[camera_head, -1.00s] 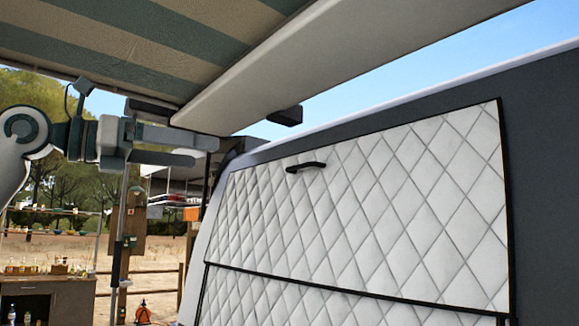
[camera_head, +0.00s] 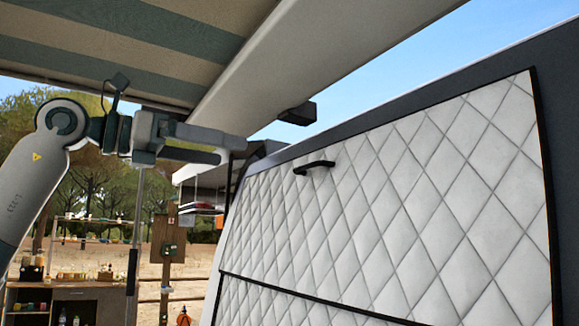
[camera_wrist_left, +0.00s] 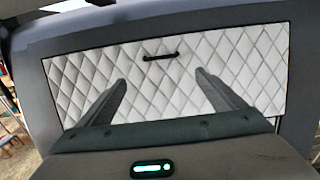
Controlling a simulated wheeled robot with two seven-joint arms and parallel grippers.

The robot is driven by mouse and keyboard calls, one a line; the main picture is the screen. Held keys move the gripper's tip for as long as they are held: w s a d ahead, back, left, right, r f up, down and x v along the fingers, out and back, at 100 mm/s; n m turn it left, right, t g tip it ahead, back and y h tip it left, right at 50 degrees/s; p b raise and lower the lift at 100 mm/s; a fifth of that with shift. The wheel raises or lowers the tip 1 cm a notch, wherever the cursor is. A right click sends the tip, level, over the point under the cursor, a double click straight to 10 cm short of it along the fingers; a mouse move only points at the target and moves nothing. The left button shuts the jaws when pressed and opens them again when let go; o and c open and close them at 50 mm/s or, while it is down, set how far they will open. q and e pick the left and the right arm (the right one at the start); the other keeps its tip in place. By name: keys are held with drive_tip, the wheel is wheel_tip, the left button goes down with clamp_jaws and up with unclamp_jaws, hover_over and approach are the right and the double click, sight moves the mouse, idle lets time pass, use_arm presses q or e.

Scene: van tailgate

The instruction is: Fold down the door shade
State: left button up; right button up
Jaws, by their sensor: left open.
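The door shade (camera_head: 400,210) is a white quilted panel with dark edging, lying flat against the van door. A dark seam crosses it below the middle. A black handle (camera_head: 314,167) sits near its top edge. The shade (camera_wrist_left: 220,70) and its handle (camera_wrist_left: 161,57) also show in the left wrist view, the handle ahead of and between the fingers. My left gripper (camera_head: 232,150) is open and empty, to the left of the handle and slightly higher in the head view, apart from it. My right gripper is not in view.
A striped awning (camera_head: 130,40) with a pale housing (camera_head: 310,60) hangs overhead, close above my left gripper. A small dark block (camera_head: 298,113) sits under the housing. A wooden post (camera_head: 165,260) and stocked shelves (camera_head: 75,270) stand behind at the left.

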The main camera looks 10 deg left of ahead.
sight(304, 166)
use_arm(q)
drive_tip(key=p+x, duration=0.7)
drive_tip(key=x, duration=1.1)
drive_tip(key=shift+f, duration=0.15)
drive_tip(key=shift+c, duration=0.9)
drive_tip(key=c, duration=0.9)
drive_tip(key=shift+a, duration=0.1)
drive_tip(key=shift+c, duration=0.2)
